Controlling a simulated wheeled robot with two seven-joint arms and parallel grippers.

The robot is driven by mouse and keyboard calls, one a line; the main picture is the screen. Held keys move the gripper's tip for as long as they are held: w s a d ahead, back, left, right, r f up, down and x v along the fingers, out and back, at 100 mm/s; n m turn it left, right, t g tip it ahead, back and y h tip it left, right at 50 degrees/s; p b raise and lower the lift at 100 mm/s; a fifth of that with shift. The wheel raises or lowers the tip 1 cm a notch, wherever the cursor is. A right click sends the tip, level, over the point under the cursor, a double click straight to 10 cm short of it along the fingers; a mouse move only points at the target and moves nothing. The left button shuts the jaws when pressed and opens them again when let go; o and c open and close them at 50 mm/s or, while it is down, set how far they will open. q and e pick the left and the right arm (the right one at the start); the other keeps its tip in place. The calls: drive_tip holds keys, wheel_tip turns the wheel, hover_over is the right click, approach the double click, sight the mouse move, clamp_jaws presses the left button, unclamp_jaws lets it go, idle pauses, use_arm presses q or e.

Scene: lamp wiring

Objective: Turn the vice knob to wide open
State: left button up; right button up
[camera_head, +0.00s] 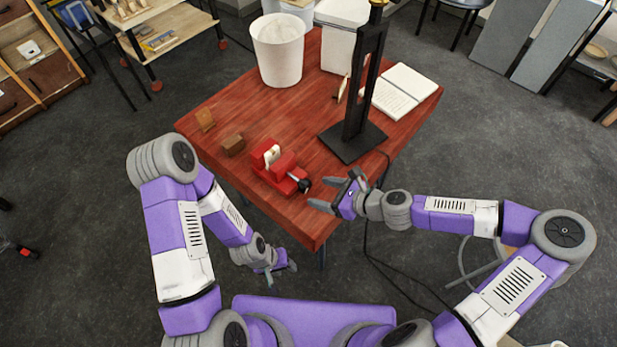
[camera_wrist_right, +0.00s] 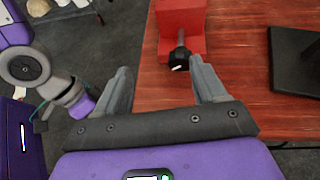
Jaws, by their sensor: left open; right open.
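A red vice (camera_head: 277,168) sits near the front edge of the wooden table. Its black knob (camera_head: 303,185) points toward my right gripper. In the right wrist view the vice (camera_wrist_right: 182,22) is ahead, with the knob (camera_wrist_right: 180,58) on its near side. My right gripper (camera_head: 336,194) is open and empty, just beyond the table's front right edge. The knob lies ahead of its fingertips (camera_wrist_right: 162,78), nearer the right finger, and I see no contact. My left gripper (camera_head: 283,268) is open and empty, low in front of the table, away from the vice.
The red-brown table (camera_head: 215,105) also holds a black lamp stand (camera_head: 352,140), a white bin (camera_head: 278,50), an open notebook (camera_head: 402,92) and a small brown block (camera_head: 232,145). A black cable (camera_head: 368,235) hangs off the table near my right arm.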

drive_tip(key=m+b, duration=0.2)
drive_tip(key=b, duration=0.4)
approach(308, 187)
drive_tip(key=shift+w+a+f+t, duration=0.25)
drive_tip(key=shift+a+f+t, duration=0.15)
drive_tip(key=shift+a+f, duration=0.75)
drive_tip(key=shift+w, duration=0.2)
drive_tip(key=shift+w+a+f+b, duration=0.1)
drive_tip(key=shift+w+a+b, duration=0.1)
drive_tip(key=shift+a+b, duration=0.25)
use_arm(q)
wheel_tip(308, 187, down, 10)
drive_tip(key=w+b, duration=0.1)
drive_tip(key=shift+f, duration=0.2)
use_arm(e)
drive_tip(key=x, duration=0.6)
drive_tip(key=shift+w+a, duration=0.2)
drive_tip(key=shift+a, duration=0.1)
drive_tip(key=shift+c, duration=0.2)
drive_tip(key=c, duration=1)
